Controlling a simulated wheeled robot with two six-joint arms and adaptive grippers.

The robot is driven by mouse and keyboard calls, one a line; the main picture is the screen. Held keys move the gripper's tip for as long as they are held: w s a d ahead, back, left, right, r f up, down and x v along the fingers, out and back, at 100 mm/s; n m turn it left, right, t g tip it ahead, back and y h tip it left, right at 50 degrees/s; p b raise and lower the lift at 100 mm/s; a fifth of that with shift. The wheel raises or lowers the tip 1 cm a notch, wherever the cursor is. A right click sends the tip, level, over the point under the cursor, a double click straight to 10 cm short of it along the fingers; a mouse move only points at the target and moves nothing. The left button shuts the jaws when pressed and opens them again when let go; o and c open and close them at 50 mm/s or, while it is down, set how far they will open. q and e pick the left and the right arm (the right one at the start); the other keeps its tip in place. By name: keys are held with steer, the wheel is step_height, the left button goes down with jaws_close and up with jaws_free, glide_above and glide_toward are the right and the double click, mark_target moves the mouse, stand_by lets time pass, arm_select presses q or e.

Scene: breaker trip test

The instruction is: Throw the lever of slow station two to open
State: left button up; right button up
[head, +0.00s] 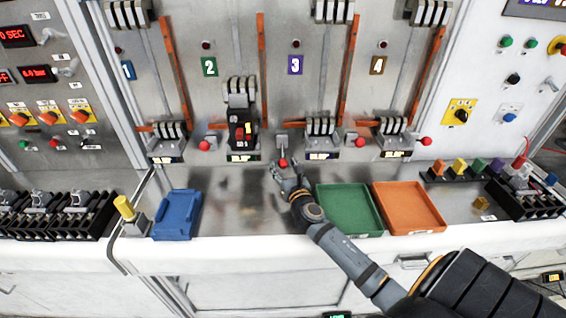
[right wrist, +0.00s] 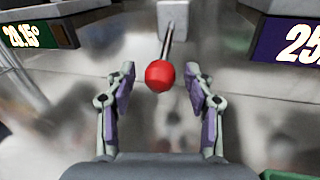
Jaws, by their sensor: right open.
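The station two lever has a red ball knob (head: 283,163) on a thin rod, right of the breaker (head: 241,125) seated under the green "2" plate (head: 209,66). The rod slopes out from a grey block (head: 282,140) towards me. My right gripper (head: 286,176) is at the knob, its arm coming from the lower right. In the right wrist view the red knob (right wrist: 158,76) sits between the two open fingers (right wrist: 160,92), with a gap on each side. My left gripper is not in view.
Other red-knobbed levers stand at stations one (head: 204,146), three (head: 360,142) and four (head: 426,141). A blue tray (head: 177,214), a green tray (head: 348,208) and an orange tray (head: 408,206) lie on the bench. Bare metal bench lies left of my gripper.

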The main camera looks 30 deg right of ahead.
steer(key=shift+w+d+r, duration=0.1)
steer(key=shift+w, duration=0.3)
steer(key=shift+c, duration=0.4)
jaws_close()
